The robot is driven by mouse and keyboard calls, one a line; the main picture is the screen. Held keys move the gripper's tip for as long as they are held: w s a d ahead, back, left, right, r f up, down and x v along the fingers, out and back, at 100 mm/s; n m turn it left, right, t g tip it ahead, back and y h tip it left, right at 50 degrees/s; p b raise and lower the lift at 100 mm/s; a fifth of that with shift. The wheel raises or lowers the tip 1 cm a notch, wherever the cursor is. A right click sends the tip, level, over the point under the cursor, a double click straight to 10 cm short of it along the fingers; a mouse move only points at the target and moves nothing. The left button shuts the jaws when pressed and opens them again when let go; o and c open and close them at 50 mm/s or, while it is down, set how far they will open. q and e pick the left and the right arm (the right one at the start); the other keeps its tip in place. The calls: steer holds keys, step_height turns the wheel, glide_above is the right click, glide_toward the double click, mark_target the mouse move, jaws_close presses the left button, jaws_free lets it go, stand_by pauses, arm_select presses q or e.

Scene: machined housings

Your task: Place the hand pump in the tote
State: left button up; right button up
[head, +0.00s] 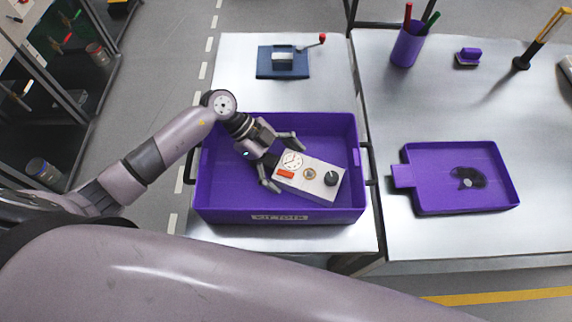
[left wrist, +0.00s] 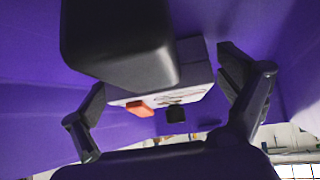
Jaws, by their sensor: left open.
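A white-grey box (head: 313,177) with a round dial, an orange switch and a black knob lies in the purple tote (head: 290,216), right of its middle. My left gripper (head: 277,162) reaches into the tote, open, its fingers on either side of the box's left end. In the left wrist view the box (left wrist: 190,112) shows between the spread fingers, with gaps beside it. A device with a blue base (head: 283,62) and a red-knobbed lever stands on the table behind the tote. I cannot tell for sure which of the two is the hand pump. My right gripper is not in view.
A shallow purple tray (head: 430,203) with a dark item lies on the right table. The table between tote and blue base is clear.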

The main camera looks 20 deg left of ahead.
arm_select(q)
steer(key=shift+r, duration=0.25)
steer(key=shift+a+r, duration=0.2)
steer(key=shift+a, duration=0.15)
steer(key=b+v, duration=0.2)
steer(key=v, duration=0.9)
steer(key=shift+w+r+b, duration=0.1)
steer(key=shift+r+b, duration=0.05)
steer(key=shift+b, duration=0.2)
